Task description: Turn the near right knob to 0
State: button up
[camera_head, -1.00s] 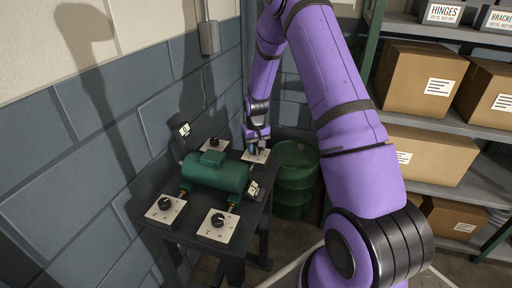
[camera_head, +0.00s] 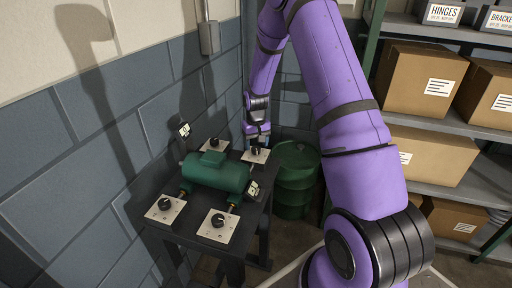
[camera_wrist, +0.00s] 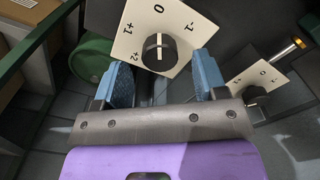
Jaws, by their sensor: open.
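Four knobs on white plates stand around a green cylinder casing (camera_head: 217,171). The knob (camera_head: 255,151) at the back right in the head view is under my gripper (camera_head: 257,140). In the wrist view this knob (camera_wrist: 158,52) is black, and its white line points about at the 0 on its plate (camera_wrist: 188,22). My gripper (camera_wrist: 161,66) is open, with one blue finger on each side of the knob and apart from it. The knob at the front right (camera_head: 218,220) of the head view is clear of my gripper; its setting is too small to read.
A front left knob (camera_head: 165,204) and a back left knob (camera_head: 213,143) share the dark table (camera_head: 245,232). A green drum (camera_head: 296,180) stands close behind right. Shelves with boxes (camera_head: 425,78) fill the right. A second plate (camera_wrist: 262,73) shows in the wrist view.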

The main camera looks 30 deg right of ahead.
notch_tip(320, 180, up, 9)
dwell(0.3)
jog(key=shift+f, duration=0.15)
dwell(0.3)
notch_tip(320, 180, up, 13)
jog(key=t, duration=0.1)
send_over(256, 148)
jog(key=s+a, duration=0.5)
jog(key=s+a+r+n+t, duration=0.1)
jog(key=s+a+r, duration=0.3)
jog(key=s+r, duration=0.35)
jog(key=s+a+r+t, duration=0.1)
jog(key=s+a+r, duration=0.2)
jog(key=s, duration=0.8)
jog(key=s+a+r+n+t, duration=0.1)
jog(key=s+a+r+t, duration=0.1)
jog(key=s, duration=0.9)
notch_tip(256, 148, up, 2)
jog(key=shift+a+r+n, duration=0.15)
jog(key=shift+a+n, duration=0.15)
jog(key=shift+a, duration=0.3)
